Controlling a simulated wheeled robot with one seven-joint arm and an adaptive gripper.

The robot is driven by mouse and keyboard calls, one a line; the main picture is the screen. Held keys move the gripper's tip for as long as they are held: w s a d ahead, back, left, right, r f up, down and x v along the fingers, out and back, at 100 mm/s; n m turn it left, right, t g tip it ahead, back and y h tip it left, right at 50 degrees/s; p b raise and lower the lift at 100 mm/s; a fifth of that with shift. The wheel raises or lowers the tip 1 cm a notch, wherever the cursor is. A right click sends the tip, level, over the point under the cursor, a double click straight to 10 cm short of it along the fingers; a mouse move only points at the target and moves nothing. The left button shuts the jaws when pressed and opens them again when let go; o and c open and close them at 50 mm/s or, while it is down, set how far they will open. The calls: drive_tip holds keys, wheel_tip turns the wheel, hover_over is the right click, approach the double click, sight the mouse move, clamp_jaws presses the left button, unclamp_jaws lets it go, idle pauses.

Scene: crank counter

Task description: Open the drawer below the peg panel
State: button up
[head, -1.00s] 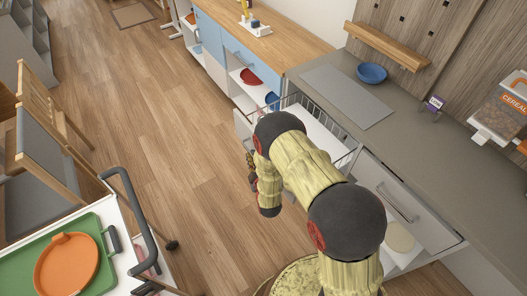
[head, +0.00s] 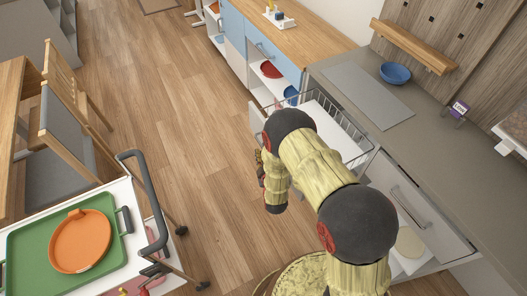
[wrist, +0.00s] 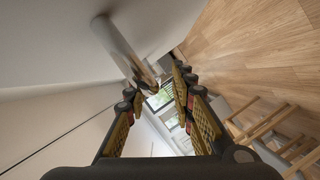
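The peg panel (head: 455,45) stands behind the grey counter (head: 440,125) in the head view. Below the counter, a wire-basket drawer (head: 345,121) is pulled out, with a pale front (head: 257,122) partly hidden by my arm. My gripper (head: 261,168) is beside that front, on its floor side. In the wrist view my gripper (wrist: 156,88) is open, its two fingers apart. A metal bar handle (wrist: 122,45) on a pale front (wrist: 50,50) runs toward the gap between the fingertips. I cannot tell whether they touch it.
Another pale front with a handle (head: 417,208) is right of my arm, by a shelf holding a round plate (head: 409,242). A blue bowl (head: 395,73) stands on the counter. A cart with a green tray (head: 25,235) and chairs are left. Wooden floor between is clear.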

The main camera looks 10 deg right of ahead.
idle(0.3)
drive_tip(key=v, duration=1.2)
